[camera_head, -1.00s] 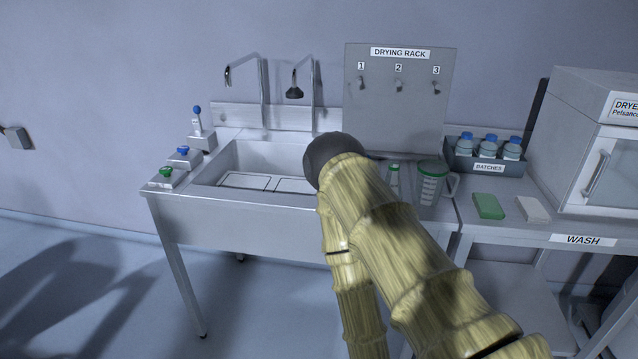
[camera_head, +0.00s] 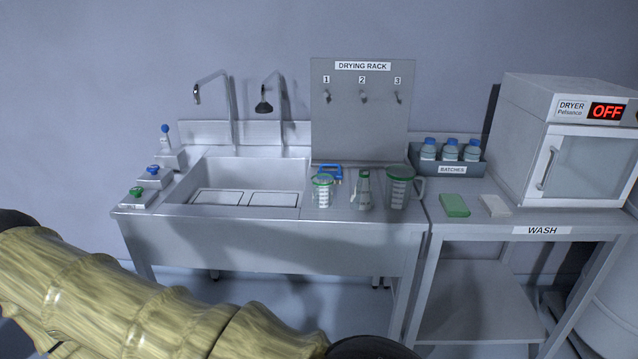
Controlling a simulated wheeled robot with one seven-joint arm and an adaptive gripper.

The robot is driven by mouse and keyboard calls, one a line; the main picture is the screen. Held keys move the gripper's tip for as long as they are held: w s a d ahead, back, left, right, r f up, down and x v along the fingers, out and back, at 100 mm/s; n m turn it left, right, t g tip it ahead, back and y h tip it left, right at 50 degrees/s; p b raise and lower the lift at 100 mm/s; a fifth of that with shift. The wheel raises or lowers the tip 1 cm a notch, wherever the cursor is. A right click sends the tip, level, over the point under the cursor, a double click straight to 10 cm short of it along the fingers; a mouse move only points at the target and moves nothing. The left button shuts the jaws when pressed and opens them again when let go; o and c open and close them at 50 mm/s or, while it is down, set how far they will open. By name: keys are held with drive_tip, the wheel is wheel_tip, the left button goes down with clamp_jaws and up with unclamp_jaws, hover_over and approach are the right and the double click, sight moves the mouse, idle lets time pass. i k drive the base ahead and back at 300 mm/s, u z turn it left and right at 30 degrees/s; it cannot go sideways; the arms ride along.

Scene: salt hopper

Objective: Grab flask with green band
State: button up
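A small clear flask (camera_head: 364,192) with a narrow neck stands upright on the steel counter right of the sink, below the drying rack. A little green shows near its neck, but it is too small to tell clearly. It stands between a clear beaker (camera_head: 323,192) with a green rim on its left and a larger clear jug (camera_head: 399,190) with a green rim and handle on its right. My arm crosses the lower left of the view, well in front of the counter. My gripper is not in view.
A sink (camera_head: 247,180) lies left of the glassware, with taps behind it. A drying rack (camera_head: 362,110) with hooks stands behind. Right are a batches bin (camera_head: 452,170) of blue-capped bottles, a green sponge (camera_head: 454,205), a white block (camera_head: 495,206) and a dryer (camera_head: 570,140) reading OFF.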

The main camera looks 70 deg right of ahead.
sight(362, 198)
drive_tip(key=i, duration=0.9)
drive_tip(key=z, duration=2.1)
